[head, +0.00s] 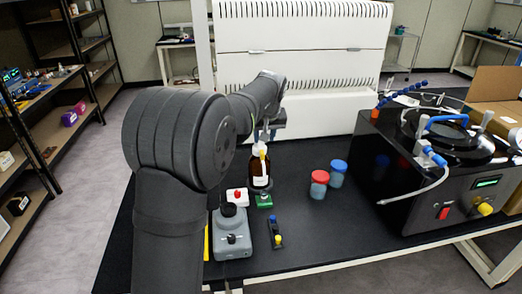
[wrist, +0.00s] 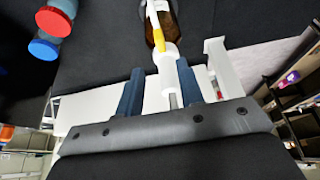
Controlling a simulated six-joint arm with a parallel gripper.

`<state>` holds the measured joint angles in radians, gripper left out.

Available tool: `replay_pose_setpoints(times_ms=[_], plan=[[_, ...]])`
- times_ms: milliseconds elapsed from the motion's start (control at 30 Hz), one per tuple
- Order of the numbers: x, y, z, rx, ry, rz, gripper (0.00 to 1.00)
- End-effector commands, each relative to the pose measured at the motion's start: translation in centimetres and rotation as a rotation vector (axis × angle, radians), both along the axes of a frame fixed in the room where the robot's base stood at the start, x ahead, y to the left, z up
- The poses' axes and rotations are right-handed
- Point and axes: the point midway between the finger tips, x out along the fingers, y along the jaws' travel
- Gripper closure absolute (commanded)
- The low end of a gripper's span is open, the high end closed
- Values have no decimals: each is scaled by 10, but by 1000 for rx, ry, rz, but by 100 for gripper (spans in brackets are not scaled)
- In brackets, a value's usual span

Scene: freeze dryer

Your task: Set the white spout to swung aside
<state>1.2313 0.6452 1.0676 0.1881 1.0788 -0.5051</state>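A brown bottle (head: 260,172) with a white label and a white dispenser top (head: 259,149) stands upright on the black table in the head view. In the wrist view the bottle (wrist: 158,35) is at the top centre, with a yellow part (wrist: 158,37) along the white dispenser neck (wrist: 169,62). A white piece (wrist: 154,9) at the top looks like the spout, lying over the bottle. My gripper (wrist: 160,80) is open. Its two blue fingers are apart, on either side of the dispenser's upper part and a thin grey rod. I cannot tell whether they touch it.
Red-capped (head: 319,184) and blue-capped (head: 338,172) jars stand right of the bottle. A grey device (head: 232,235), a red-button box (head: 238,197), a green block (head: 264,201) and a small dark switch piece (head: 275,232) lie in front. The freeze dryer (head: 430,190) is at right.

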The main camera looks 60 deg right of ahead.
Motion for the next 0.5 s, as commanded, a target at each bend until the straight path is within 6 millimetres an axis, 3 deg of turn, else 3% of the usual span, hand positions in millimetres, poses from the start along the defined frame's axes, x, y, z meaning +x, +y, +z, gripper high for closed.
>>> replay_pose_setpoints(times_ms=[200,500], plan=[[13,-12,-44,3,1,2,65],[23,-22,-76,0,0,0,65]])
